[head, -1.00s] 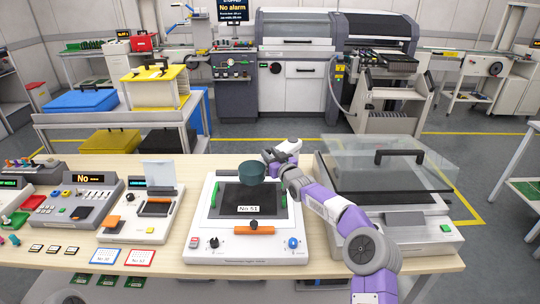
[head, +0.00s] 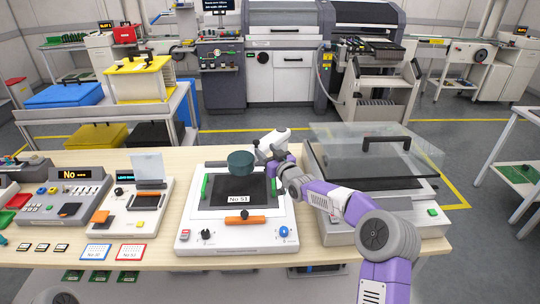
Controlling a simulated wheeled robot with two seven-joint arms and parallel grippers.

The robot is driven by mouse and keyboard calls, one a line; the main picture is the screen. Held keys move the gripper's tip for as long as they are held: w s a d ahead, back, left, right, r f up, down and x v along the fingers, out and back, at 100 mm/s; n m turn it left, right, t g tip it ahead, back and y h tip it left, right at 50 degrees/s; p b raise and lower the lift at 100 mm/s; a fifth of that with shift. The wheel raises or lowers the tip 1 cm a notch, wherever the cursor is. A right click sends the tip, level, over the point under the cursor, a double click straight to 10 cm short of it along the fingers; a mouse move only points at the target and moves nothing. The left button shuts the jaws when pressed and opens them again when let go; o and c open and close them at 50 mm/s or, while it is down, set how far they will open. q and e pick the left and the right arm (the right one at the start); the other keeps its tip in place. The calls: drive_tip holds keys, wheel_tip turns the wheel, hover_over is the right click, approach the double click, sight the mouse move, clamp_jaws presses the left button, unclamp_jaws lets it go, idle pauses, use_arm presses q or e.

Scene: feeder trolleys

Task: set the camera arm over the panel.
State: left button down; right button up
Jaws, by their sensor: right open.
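The white panel station (head: 185,237) stands on the bench and carries a dark panel (head: 222,189) with a label reading "No 51". A dark teal cylinder (head: 241,163), apparently the head of the camera arm, shows above the panel's far edge. A white part with a dark knob (head: 272,141) is just behind and right of it; I cannot tell whether it belongs to the camera arm. My right gripper (head: 268,164) is open close to the right side of the cylinder. Its fingers partly overlap the white part, and contact is unclear. My left gripper is out of view.
A smaller device with an upright clear plate (head: 148,167) stands to the left. Red and blue framed cards (head: 131,251) lie at the front edge. Shelves with bins (head: 63,94) stand behind.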

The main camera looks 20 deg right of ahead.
drive_tip(key=shift+v, duration=1)
